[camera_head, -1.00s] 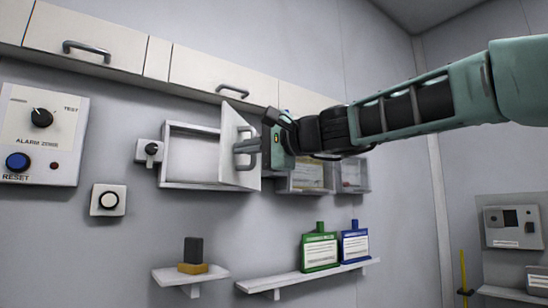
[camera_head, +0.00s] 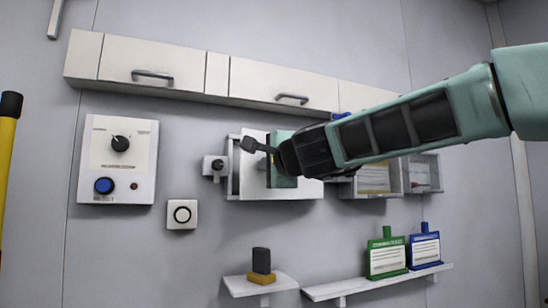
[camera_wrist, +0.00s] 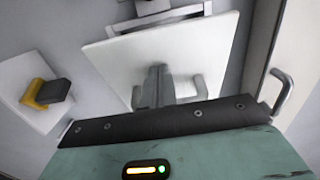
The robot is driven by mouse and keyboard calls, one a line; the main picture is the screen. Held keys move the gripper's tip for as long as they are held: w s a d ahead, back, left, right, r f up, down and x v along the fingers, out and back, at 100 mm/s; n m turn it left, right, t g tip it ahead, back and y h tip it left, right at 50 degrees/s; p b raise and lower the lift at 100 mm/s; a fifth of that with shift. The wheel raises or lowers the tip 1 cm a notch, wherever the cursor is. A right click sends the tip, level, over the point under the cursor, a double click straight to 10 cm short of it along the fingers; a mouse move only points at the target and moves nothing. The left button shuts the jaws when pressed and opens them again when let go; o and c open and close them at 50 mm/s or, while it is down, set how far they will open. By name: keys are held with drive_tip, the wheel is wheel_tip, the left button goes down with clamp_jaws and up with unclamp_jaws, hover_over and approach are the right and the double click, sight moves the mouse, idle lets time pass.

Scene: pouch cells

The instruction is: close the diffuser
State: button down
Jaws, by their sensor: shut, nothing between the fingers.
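The diffuser is a white wall box (camera_head: 234,176) with a hinged white door (camera_head: 308,190). The door covers most of the box front, and a narrow strip of the box shows at its left edge. In the wrist view the door (camera_wrist: 185,42) stands a little off the box frame, with a grey handle (camera_wrist: 200,87) at its lower right. My gripper (camera_wrist: 158,82) is shut and empty, with its fingers in front of the door, left of the handle. Whether they touch the door I cannot tell. In the head view my gripper hides the door's middle and its fingertips are hidden.
A small knob plate (camera_head: 217,166) sits just left of the box. Cabinets (camera_head: 270,85) run above it. Open wall boxes (camera_head: 420,174) are to the right. A small shelf (camera_head: 245,290) with a dark and yellow block (camera_head: 261,264) is below, beside a shelf with green and blue holders.

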drive_tip(key=shift+w+a+p, duration=0.7)
drive_tip(key=shift+w+a, duration=0.3)
drive_tip(key=shift+w, duration=0.1)
